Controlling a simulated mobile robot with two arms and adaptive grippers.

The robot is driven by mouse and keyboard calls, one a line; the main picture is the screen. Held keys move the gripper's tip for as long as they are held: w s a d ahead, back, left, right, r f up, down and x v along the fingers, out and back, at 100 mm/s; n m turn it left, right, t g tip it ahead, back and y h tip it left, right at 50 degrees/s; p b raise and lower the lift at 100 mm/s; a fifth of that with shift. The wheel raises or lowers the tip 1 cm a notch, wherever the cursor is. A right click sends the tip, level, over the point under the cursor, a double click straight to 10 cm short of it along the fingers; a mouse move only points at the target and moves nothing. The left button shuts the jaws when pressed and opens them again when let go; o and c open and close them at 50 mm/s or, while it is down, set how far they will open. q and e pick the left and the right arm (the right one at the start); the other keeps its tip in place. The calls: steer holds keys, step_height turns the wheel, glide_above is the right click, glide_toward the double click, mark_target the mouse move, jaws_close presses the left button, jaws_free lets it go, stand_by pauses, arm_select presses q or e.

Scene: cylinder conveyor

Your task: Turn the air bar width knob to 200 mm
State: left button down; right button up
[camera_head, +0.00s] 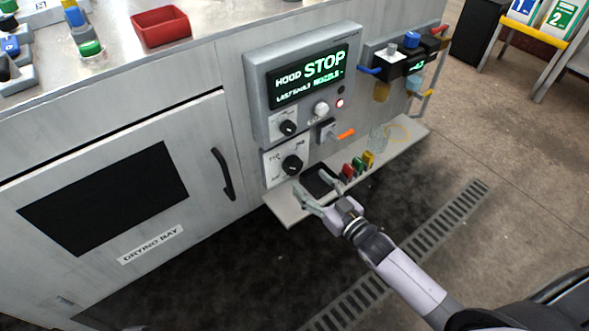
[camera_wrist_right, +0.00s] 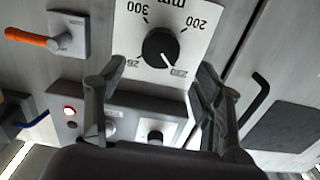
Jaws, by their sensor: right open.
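The knob on a white scale plate marked in mm is black and round; it shows in the head view (camera_head: 292,165) and in the right wrist view (camera_wrist_right: 160,47). I take it as the air bar width knob. In the wrist view the scale is upside down, with 300 at upper left and 200 at upper right. The white pointer line aims to the lower right, at a label that is hard to read. My right gripper (camera_head: 316,188) is open and empty, in front of and below the knob. In the wrist view its fingers (camera_wrist_right: 160,66) appear on either side, apart from the knob.
Above is a grey control box (camera_head: 258,112) with a STOP display and a second black knob (camera_head: 287,127). An orange-handled lever (camera_head: 346,133) sits to the right. A shelf (camera_head: 282,207) below carries a dark tray and coloured blocks. A drying bay door (camera_head: 200,190) is left.

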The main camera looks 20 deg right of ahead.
mark_target(296, 169)
steer(key=b+x, duration=0.1)
steer(key=x, duration=0.5)
steer(key=shift+w+a+f, duration=0.1)
steer(key=shift+w, duration=0.1)
arm_select(q)
steer(key=shift+w+d+f+t, duration=0.15)
steer(key=shift+w+f+t, duration=0.15)
steer(key=shift+w, duration=0.3)
steer(key=shift+w+d+f+t, duration=0.15)
steer(key=shift+w+t, duration=0.15)
steer(key=shift+w, duration=0.25)
arm_select(e)
steer(key=shift+w+a, duration=0.2)
steer(key=shift+w, duration=0.4)
steer(key=shift+c, duration=0.2)
steer(key=c, duration=1.1)
